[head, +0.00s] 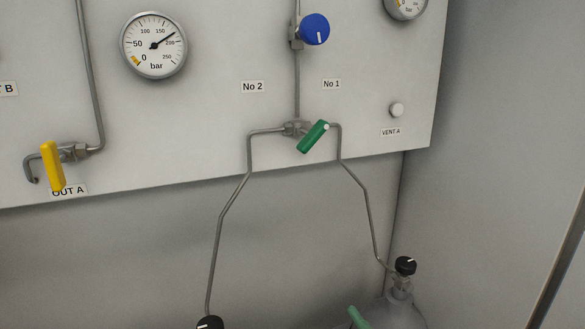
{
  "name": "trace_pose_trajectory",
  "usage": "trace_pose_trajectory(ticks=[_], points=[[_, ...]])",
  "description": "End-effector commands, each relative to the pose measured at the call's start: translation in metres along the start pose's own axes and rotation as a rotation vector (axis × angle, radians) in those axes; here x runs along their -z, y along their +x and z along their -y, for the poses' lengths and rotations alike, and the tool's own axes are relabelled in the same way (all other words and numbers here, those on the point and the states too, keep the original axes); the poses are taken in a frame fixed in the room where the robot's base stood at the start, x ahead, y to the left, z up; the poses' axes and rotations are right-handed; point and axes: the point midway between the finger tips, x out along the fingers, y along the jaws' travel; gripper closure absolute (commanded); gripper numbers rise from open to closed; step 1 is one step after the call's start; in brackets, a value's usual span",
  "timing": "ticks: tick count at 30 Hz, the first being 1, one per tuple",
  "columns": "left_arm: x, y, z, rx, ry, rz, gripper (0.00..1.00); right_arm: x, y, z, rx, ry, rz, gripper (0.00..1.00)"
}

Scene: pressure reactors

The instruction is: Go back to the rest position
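Neither of my grippers shows in the head view. A white panel (205,115) fills the upper part of the view. It carries a green valve handle (312,137), tilted, between pipes labelled No 2 and No 1. A blue knob (314,29) sits above it.
A grey gas cylinder (385,314) with a black knob (405,266) stands at the lower right. Another black knob (210,322) is cut off at the bottom edge. A grey wall closes the right side.

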Motion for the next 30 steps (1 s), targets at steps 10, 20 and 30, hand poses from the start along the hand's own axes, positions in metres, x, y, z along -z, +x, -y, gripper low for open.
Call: trace_pose_trajectory(ticks=[10, 20, 30], points=[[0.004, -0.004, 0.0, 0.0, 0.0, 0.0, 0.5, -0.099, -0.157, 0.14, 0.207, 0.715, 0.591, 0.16], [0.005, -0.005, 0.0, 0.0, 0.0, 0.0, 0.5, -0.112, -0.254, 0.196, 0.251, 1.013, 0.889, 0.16], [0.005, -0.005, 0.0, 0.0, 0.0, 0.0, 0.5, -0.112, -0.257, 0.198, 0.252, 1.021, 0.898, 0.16]])
